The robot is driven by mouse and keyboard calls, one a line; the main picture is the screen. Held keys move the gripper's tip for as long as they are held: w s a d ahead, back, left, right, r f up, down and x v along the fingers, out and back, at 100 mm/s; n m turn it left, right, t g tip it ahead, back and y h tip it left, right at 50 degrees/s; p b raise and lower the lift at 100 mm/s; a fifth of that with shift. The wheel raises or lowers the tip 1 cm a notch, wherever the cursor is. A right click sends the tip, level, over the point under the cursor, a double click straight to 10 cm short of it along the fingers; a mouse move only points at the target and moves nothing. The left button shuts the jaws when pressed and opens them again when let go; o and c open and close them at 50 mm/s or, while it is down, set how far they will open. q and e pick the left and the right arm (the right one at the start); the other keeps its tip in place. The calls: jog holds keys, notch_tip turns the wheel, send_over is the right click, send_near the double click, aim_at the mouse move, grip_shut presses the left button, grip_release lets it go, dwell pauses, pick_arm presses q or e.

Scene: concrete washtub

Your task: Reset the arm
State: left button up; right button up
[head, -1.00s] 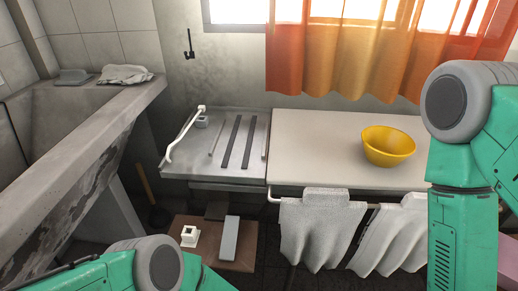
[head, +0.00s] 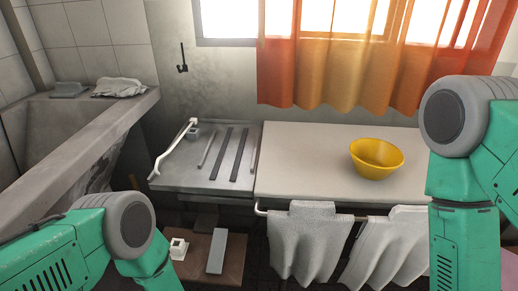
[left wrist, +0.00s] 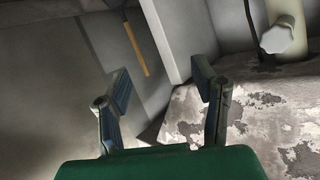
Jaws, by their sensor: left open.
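My left arm comes in from the left in the head view, with its green links and grey joint at the lower left; its gripper is out of that frame. In the left wrist view my left gripper (left wrist: 160,100) is open and empty, its two fingers apart. Behind the fingers are a grey wall or floor surface and a worn, patchy concrete surface (left wrist: 195,120). My right arm shows at the right edge of the head view, bent at a grey joint; its gripper is not in view.
A concrete washtub (head: 75,140) with a folded cloth (head: 120,87) stands at left. A metal drainboard (head: 190,180) and a white counter (head: 320,150) with a yellow bowl (head: 376,158) are ahead. Towels (head: 310,245) hang in front. A low brown table (head: 232,270) holds small items.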

pick_arm(q)
jog(key=s+r+m+g+h, duration=0.2)
jog(key=s+r+g+h, duration=0.1)
jog(key=s, duration=0.6)
jog(key=s+r+m+g+h, duration=0.3)
jog(key=s+h, duration=0.1)
jog(key=s, duration=0.4)
jog(key=s+r+m+g+h, duration=0.2)
jog(key=s+r+g+h, duration=0.15)
jog(key=s, duration=0.55)
notch_tip(320, 180, up, 10)
jog(key=w+p, duration=0.2)
jog(key=p, duration=0.9)
jog(key=shift+w+d+m+t, duration=0.35)
jog(key=shift+d+m, duration=0.05)
pick_arm(e)
notch_tip(320, 180, up, 12)
jog(key=shift+a+f, duration=0.2)
jog(key=shift+f, duration=0.05)
pick_arm(q)
jog(key=shift+d+r+y, duration=0.1)
jog(key=shift+y, duration=0.15)
pick_arm(e)
jog(key=shift+d, duration=0.1)
